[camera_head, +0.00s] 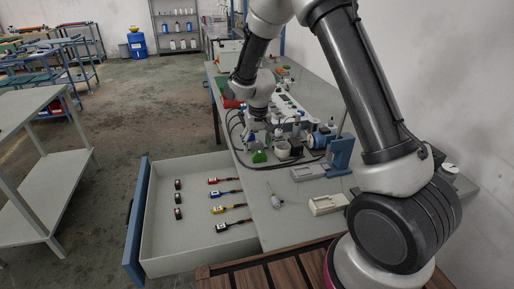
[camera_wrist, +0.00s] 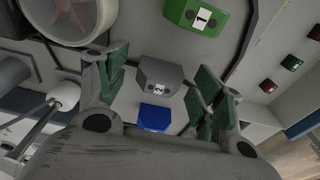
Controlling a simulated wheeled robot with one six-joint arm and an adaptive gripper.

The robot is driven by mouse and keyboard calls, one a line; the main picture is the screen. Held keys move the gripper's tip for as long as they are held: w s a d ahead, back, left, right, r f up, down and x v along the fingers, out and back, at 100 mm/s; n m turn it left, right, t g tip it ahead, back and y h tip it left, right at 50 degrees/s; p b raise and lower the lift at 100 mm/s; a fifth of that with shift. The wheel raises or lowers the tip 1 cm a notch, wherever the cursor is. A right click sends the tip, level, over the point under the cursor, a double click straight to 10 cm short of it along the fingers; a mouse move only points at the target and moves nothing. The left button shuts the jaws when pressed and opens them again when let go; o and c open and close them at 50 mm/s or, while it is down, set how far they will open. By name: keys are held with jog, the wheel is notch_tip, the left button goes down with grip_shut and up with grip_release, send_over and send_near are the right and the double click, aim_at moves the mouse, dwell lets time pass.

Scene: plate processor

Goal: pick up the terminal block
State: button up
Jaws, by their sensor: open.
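Several small blocks show in the wrist view, and I cannot tell for sure which one the task means. A grey block (camera_wrist: 161,76) labelled 2 lies between the green-padded fingers of my gripper (camera_wrist: 160,84), seemingly not gripped. A blue block (camera_wrist: 154,117) sits beside it, nearer the gripper's palm. A green block (camera_wrist: 197,17) labelled 1 lies beyond the fingertips; a green block also shows in the head view (camera_head: 259,157). My gripper (camera_head: 257,138) is open, low over the bench, and the grey and blue blocks are hard to make out in the head view.
An open drawer (camera_head: 150,205) holds several small dark devices and coloured-ended pieces. A round cup-like container (camera_wrist: 65,18) stands close to the left finger. A blue stand (camera_head: 341,155) and grey trays (camera_head: 308,171) are right of the gripper.

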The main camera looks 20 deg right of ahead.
jog(key=shift+f, duration=0.2)
jog(key=c, duration=0.9)
